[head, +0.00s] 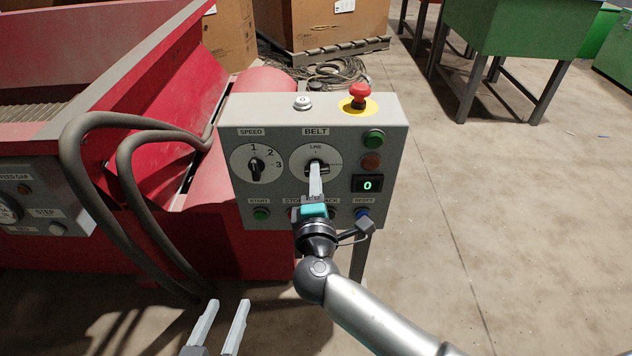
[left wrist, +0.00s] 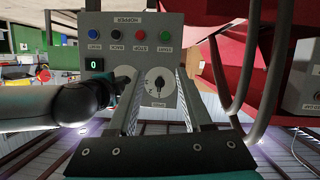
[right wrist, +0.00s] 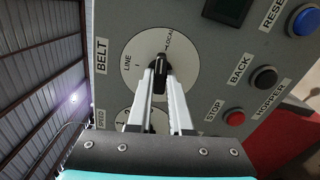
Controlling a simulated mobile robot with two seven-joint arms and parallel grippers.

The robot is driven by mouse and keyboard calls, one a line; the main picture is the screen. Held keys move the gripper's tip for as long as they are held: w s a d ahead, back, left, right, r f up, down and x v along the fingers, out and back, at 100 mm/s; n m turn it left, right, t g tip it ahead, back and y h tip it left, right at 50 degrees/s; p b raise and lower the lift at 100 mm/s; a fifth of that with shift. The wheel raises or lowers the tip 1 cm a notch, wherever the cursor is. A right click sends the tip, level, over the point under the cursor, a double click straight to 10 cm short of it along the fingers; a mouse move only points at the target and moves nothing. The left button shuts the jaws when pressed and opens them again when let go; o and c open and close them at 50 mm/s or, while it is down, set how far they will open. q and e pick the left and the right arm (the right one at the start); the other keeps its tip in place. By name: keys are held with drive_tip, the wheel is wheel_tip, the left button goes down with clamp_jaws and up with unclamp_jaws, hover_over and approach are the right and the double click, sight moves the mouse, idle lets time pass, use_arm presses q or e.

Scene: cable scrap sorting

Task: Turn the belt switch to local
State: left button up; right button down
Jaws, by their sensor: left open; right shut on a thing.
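The belt switch (right wrist: 160,72) is a black knob on a pale round dial marked LINE and LOCAL, on the grey control box (head: 390,112). In the right wrist view its bar lies toward the LOCAL mark, away from LINE. My right gripper (right wrist: 160,78) is shut on this knob, one finger on each side. In the head view the gripper (head: 316,172) covers the lower part of the BELT dial (head: 300,158). My left gripper (head: 228,303) is open and empty, low in front of the box and clear of it.
The speed knob (head: 256,168) sits left of the belt dial. A red emergency stop (head: 358,93) stands on the box top. Coloured buttons and a green 0 display (head: 367,184) are at the right. Grey hoses (head: 72,165) loop at the left. Floor at the right is open.

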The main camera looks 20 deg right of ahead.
use_arm(q)
drive_tip(key=shift+s+d+r+n+t+h+b, duration=0.2)
drive_tip(key=shift+d+r+t+h+b, duration=0.15)
drive_tip(key=shift+t, duration=0.2)
drive_tip(key=shift+s+d+r+n+t+h+b, duration=0.1)
drive_tip(key=shift+s+d+r+t+h+b, duration=0.1)
drive_tip(key=shift+d+r+t, duration=0.25)
use_arm(e)
drive_tip(key=shift+m, duration=1)
use_arm(q)
drive_tip(key=shift+a, duration=0.15)
use_arm(e)
drive_tip(key=c, duration=0.8)
unclamp_jaws()
drive_tip(key=shift+c, duration=0.2)
use_arm(q)
drive_tip(key=a+f+g+y+p, duration=0.3)
drive_tip(key=a+g, duration=0.2)
drive_tip(key=shift+g+p, duration=0.3)
use_arm(e)
drive_tip(key=v, duration=1.5)
drive_tip(key=shift+s, duration=0.2)
